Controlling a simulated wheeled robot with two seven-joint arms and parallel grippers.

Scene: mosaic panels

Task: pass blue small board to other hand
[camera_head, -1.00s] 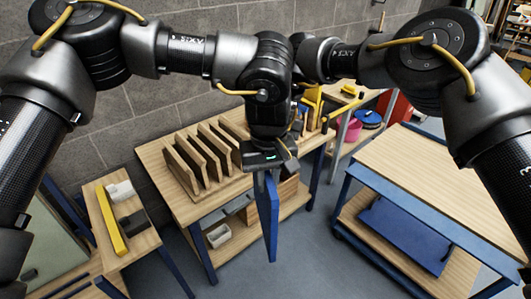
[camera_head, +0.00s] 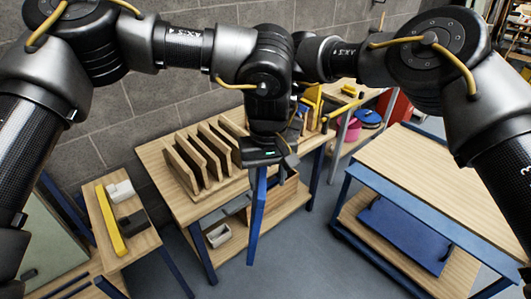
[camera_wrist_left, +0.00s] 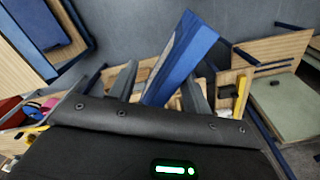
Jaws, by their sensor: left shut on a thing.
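The blue small board (camera_head: 257,217) hangs below my left gripper (camera_head: 264,160) in the head view, nearly edge-on, its lower end tilted slightly left. My left gripper is shut on its upper end. In the left wrist view the blue board (camera_wrist_left: 183,58) sticks out between the two dark fingers of the left gripper (camera_wrist_left: 158,90). My right arm comes in from the right and reaches behind the left wrist. The right gripper's jaws are hidden there, and I see no clear contact between it and the board.
A wooden table with a slotted rack (camera_head: 205,158) stands behind the board. A small side table (camera_head: 137,240) with a yellow bar (camera_head: 111,222) is at left. A wood-topped cart (camera_head: 440,180) with a blue panel (camera_head: 405,235) on its lower shelf is at right. Floor between is clear.

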